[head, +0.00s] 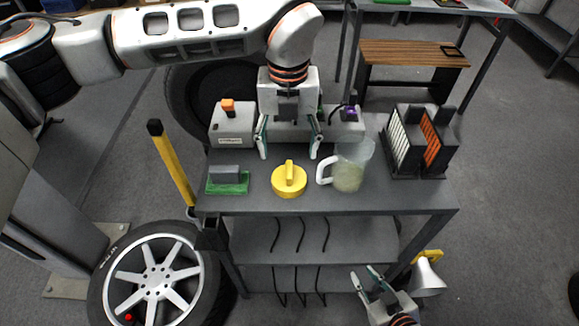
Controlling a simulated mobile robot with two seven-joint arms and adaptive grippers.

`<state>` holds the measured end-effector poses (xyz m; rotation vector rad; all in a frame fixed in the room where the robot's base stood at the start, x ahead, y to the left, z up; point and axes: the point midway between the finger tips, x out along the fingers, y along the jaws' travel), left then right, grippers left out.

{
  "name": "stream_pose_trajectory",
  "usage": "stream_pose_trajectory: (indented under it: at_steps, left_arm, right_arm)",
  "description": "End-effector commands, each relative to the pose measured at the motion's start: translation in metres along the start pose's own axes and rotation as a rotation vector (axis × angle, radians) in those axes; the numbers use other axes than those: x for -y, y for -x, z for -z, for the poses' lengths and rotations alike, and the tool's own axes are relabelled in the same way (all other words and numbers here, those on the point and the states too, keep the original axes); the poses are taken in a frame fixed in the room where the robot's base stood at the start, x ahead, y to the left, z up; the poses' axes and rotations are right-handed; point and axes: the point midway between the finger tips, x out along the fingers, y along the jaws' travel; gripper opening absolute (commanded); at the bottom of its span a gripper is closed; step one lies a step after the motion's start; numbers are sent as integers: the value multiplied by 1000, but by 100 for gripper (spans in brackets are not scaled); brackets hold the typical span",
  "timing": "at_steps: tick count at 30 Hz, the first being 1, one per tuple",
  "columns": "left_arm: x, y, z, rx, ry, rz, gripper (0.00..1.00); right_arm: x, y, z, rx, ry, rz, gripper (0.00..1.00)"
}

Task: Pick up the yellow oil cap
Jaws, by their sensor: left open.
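The yellow oil cap (289,184), round with a raised grip bar, sits on the dark grey workbench (250,203) near its front edge. My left gripper (289,153) points down with its two fingers spread wide. Its fingertips are just behind the cap in the picture, one towards each side, with nothing between them. I cannot tell their exact height above the bench. My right gripper (364,270) is low at the bottom, in front of the bench, with its fingers apart and empty.
A clear jug (351,168) of pale liquid stands close right of the cap. A grey block on a green base (227,180) lies to the left. Two filter-like blocks (420,144) stand at the right. A wheel (158,280) is at the lower left.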

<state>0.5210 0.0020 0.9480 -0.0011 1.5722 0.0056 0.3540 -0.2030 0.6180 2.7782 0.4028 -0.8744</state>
Motion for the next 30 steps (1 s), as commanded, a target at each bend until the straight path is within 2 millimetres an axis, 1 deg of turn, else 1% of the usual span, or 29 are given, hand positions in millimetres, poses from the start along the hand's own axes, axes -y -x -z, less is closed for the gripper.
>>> stream_pose_trajectory:
  at_steps: [4,11,18,21,29,30]
  left_arm:
    - [0,-10,1,-4,-2,1,62]
    - [1,-33,2,-5,-4,3,62]
    - [2,-67,2,-5,-4,3,62]
    - [2,-76,2,-4,-4,3,62]
    - [2,-78,2,-2,-4,3,62]
    - [2,-78,2,-2,-4,3,57]
  right_arm:
    - [-1,-3,5,-9,-1,-2,24]
    - [2,1,-2,4,-3,1,24]
    - [1,1,-1,4,-3,1,24]
    - [1,1,-1,3,-4,1,24]
    - [1,0,1,1,-3,1,24]
    - [1,0,1,0,-3,1,24]
